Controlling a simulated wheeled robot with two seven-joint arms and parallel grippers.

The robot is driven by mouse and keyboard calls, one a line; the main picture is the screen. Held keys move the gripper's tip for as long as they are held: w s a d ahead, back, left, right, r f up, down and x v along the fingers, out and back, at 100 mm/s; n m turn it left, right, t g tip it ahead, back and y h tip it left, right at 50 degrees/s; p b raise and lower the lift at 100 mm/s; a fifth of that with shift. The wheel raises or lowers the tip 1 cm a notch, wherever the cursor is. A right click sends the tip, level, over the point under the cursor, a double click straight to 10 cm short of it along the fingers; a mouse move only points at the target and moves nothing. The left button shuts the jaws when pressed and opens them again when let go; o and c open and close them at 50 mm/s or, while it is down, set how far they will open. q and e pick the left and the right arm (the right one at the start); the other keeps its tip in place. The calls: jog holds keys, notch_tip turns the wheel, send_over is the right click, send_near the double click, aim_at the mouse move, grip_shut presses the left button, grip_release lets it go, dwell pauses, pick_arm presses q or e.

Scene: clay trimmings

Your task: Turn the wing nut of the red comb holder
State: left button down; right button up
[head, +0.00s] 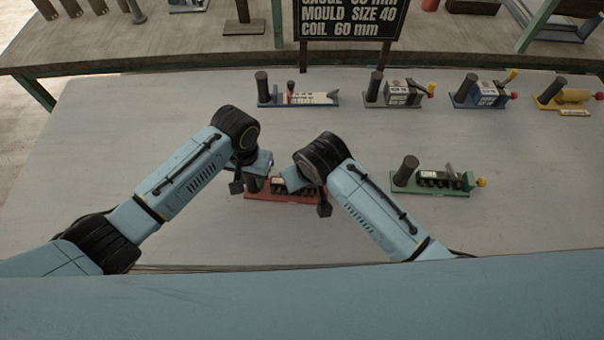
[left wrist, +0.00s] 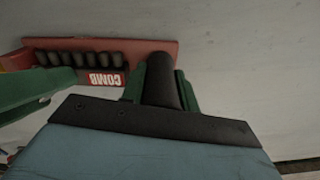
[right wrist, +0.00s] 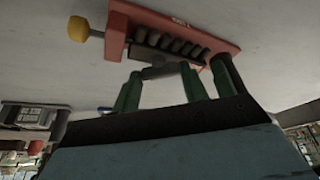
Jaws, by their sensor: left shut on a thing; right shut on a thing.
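The red comb holder (head: 290,198) lies on the grey table below my two hands, partly hidden by them in the head view. Its red plate (left wrist: 150,46), COMB label (left wrist: 104,79) and row of dark teeth show in the left wrist view. My left gripper (left wrist: 161,88) is shut on its upright black handle (left wrist: 160,78). My right gripper (right wrist: 162,80) is shut on a dark bar-like piece, seemingly the wing nut (right wrist: 165,71), beside the teeth. A yellow knob (right wrist: 78,28) sticks out at the holder's end in the right wrist view.
A green holder (head: 432,183) with a yellow knob stands to the right. Several other holders stand in a row behind, among them a blue one (head: 482,94) and a yellow one (head: 570,98). A black sign (head: 350,18) stands at the back. The table's left side is clear.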

pick_arm(q)
jog(key=shift+w+a, duration=0.1)
pick_arm(e)
jog(key=o, duration=1)
jog(key=v, duration=1.2)
pick_arm(q)
jog(key=c, duration=1)
grip_release()
jog(key=shift+o, duration=0.2)
jog(key=shift+r, duration=0.1)
